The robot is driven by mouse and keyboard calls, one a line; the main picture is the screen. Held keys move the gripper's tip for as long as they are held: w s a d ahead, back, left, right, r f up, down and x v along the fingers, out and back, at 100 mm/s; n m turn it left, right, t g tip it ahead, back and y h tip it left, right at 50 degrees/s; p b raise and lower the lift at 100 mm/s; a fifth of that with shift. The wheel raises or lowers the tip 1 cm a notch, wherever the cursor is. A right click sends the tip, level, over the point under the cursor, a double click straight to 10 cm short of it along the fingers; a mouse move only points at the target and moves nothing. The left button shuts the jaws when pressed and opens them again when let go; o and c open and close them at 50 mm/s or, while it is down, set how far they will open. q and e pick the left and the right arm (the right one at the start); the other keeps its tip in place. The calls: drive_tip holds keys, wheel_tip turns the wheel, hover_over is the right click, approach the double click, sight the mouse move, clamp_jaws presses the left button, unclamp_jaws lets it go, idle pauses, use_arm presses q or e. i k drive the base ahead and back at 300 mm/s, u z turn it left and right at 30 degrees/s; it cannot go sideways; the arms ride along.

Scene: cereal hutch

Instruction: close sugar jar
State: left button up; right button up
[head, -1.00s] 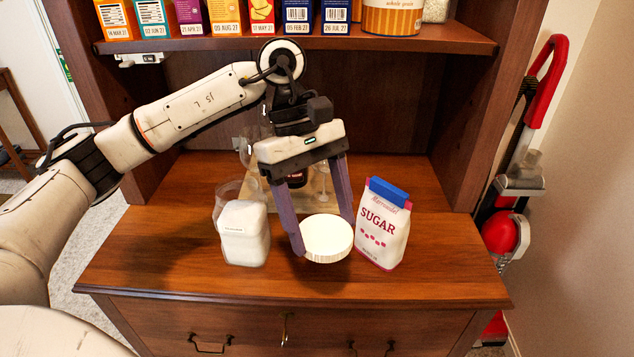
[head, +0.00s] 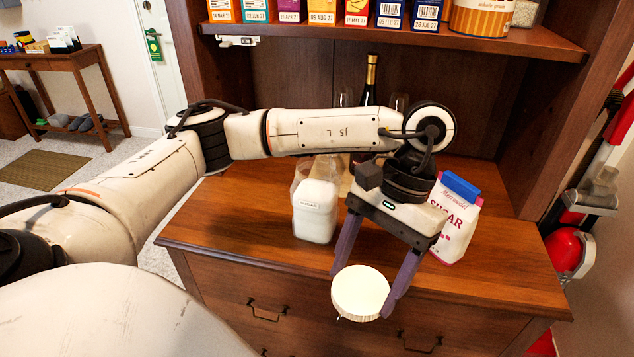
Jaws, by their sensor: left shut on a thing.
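My left gripper (head: 362,292) is shut on a round, cream-white lid (head: 358,294), held between its two purple fingers. The lid appears over the counter's front edge, in front of the drawers, below and right of the sugar jar. The sugar jar (head: 315,212) is a clear, squarish container with white contents and a small label. It stands upright on the wooden counter (head: 240,225), to the left of my gripper, apart from it. A sugar bag (head: 462,222) with a blue clip stands to the right, partly hidden behind my gripper. My right gripper is not in view.
A shelf (head: 400,38) with several boxes crosses above. The counter's left part is clear.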

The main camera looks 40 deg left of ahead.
sight(315, 189)
drive_tip(key=z, duration=1.2)
drive_tip(key=k, duration=1.3)
drive_tip(key=u, duration=1.65)
